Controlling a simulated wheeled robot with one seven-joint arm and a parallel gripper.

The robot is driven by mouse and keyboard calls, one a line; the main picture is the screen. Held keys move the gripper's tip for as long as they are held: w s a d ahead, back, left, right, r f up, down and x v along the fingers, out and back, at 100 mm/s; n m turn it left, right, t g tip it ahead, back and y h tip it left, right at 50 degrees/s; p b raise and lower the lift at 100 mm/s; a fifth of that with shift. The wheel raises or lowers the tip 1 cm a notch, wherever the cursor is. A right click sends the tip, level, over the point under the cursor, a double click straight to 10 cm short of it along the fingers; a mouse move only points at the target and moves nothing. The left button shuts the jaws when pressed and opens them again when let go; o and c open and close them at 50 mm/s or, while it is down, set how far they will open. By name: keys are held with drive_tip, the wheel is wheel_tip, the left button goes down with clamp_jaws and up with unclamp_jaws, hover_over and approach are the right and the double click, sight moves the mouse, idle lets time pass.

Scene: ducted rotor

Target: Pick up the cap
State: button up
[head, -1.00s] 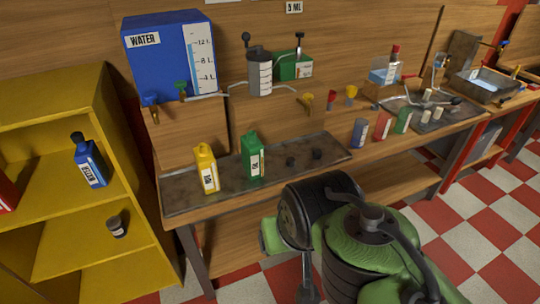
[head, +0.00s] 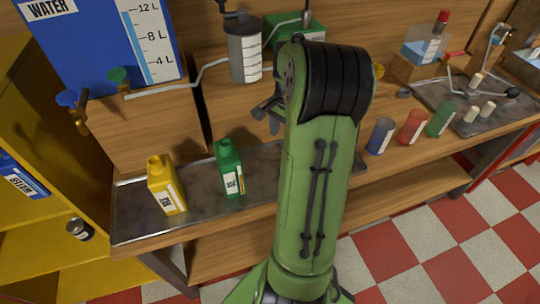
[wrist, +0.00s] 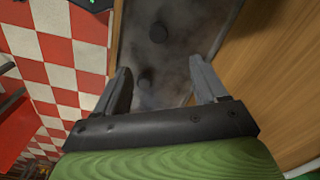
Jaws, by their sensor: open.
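A yellow bottle (head: 166,185) and a green bottle (head: 230,168) stand on the tray to the left of my arm. Blue, red and green containers stand to the right, including a blue one (head: 381,136). A large blue water tank (head: 95,50) stands behind.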

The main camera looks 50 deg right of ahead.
wheel_tip(320, 180, down, 11)
drive_tip(key=b, duration=0.3)
drive_tip(key=shift+a+r, duration=0.1)
drive_tip(key=shift+a, duration=0.05)
wheel_tip(320, 180, down, 5)
drive_tip(key=shift+r+b, duration=0.1)
drive_tip(key=shift+b, duration=0.75)
drive_tip(key=shift+r, duration=0.1)
drive_tip(key=c, duration=1.1)
